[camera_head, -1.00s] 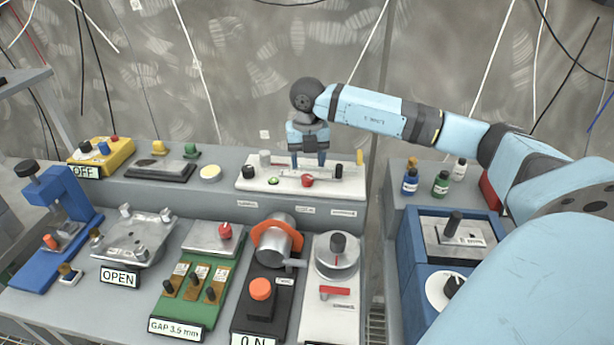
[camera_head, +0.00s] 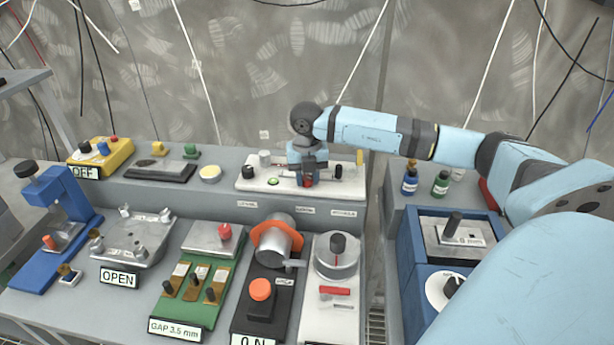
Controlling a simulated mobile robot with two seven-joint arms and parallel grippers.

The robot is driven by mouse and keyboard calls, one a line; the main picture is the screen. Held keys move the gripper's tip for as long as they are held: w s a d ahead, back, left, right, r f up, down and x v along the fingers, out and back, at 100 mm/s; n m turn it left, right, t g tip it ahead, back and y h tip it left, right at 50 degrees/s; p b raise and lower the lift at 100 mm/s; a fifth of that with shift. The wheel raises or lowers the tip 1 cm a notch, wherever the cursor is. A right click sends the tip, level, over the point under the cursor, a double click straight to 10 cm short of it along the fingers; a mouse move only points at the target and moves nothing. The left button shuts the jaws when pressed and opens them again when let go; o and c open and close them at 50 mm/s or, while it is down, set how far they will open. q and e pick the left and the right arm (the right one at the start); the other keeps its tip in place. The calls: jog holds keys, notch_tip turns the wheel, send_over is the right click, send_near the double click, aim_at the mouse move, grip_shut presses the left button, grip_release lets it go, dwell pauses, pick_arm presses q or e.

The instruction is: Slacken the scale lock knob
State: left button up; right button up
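My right gripper (camera_head: 307,183) is low over the white panel (camera_head: 262,189) at the back of the bench, pointing down. Its fingers are on either side of a red knob (camera_head: 308,179), which shows only partly between them. Whether the fingers press on the knob cannot be told at this size. A black knob (camera_head: 248,172) stands to the left of the gripper and another black knob (camera_head: 338,171) to the right. No readable label tells which knob is the scale lock. My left gripper is not in view.
The front row holds a blue press (camera_head: 62,205), a metal plate marked OPEN (camera_head: 130,242), a green gap board (camera_head: 190,300), an orange-collared cylinder (camera_head: 276,240) and a dial with a black knob (camera_head: 338,258). Small bottles (camera_head: 440,183) stand right, under my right arm.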

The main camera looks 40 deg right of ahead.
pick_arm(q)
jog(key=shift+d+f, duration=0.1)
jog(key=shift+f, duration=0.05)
pick_arm(e)
jog(key=shift+n, duration=0.3)
jog(key=n+b, duration=0.1)
jog(key=n, duration=0.2)
jog(key=n+b, duration=0.1)
jog(key=n, duration=0.2)
jog(key=shift+n, duration=0.3)
jog(key=n+b, duration=0.1)
jog(key=n, duration=0.3)
jog(key=shift+n, duration=0.3)
jog(key=n+b, duration=0.1)
jog(key=n, duration=0.1)
jog(key=shift+n, duration=0.3)
jog(key=n, duration=0.3)
jog(key=shift+b, duration=0.3)
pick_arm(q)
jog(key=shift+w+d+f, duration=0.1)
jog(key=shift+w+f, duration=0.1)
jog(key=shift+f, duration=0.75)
pick_arm(e)
jog(key=shift+n, duration=1.1)
jog(key=shift+r, duration=0.1)
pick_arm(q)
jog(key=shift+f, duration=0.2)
